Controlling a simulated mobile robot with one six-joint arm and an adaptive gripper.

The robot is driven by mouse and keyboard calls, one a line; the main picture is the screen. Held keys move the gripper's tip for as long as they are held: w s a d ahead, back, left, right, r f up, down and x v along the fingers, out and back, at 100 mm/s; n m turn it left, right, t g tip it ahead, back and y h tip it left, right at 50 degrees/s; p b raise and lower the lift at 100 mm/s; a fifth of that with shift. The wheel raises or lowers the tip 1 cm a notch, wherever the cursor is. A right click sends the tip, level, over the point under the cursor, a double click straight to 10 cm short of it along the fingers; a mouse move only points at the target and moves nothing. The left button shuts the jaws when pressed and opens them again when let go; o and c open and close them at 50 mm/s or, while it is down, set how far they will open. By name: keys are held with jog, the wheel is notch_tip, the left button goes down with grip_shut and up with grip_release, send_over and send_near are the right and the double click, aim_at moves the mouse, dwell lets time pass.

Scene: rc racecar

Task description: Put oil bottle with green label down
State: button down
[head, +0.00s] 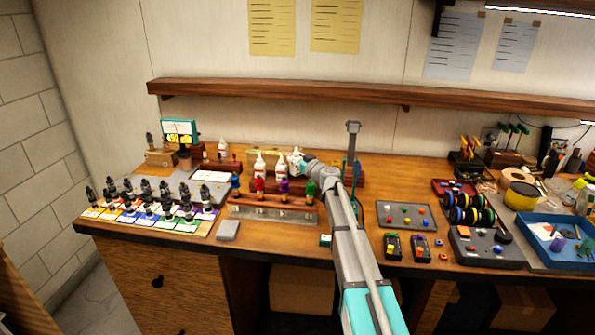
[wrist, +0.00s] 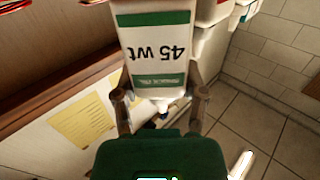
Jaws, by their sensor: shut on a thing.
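The oil bottle with the green label (wrist: 158,48) fills the upper middle of the wrist view. It is white with green bands and reads "45 wt", upside down in that picture. My gripper (wrist: 158,94) is shut on it, with one finger at each side of its narrow end. In the head view my gripper (head: 303,166) is over the back middle of the workbench, by a wooden stand. The held bottle is mostly hidden there. Two other white bottles, one with a red label (head: 259,166) and one with a yellow label (head: 281,168), stand just left of it.
Several black shock parts on coloured cards (head: 150,210) lie at left. A parts tray (head: 407,215), wheels (head: 470,209) and a blue tray (head: 537,254) lie at right. A wall shelf (head: 370,97) runs above.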

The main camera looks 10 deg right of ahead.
aim_at(296, 166)
dwell(0.3)
jog(key=shift+f+b, duration=1.85)
jog(key=shift+b, duration=0.05)
jog(key=shift+f, duration=0.15)
jog(key=shift+c, duration=0.7)
grip_release()
jog(key=shift+r, duration=0.2)
jog(key=v, duration=0.7)
jog(key=shift+s, duration=0.25)
jog(key=shift+r, duration=0.1)
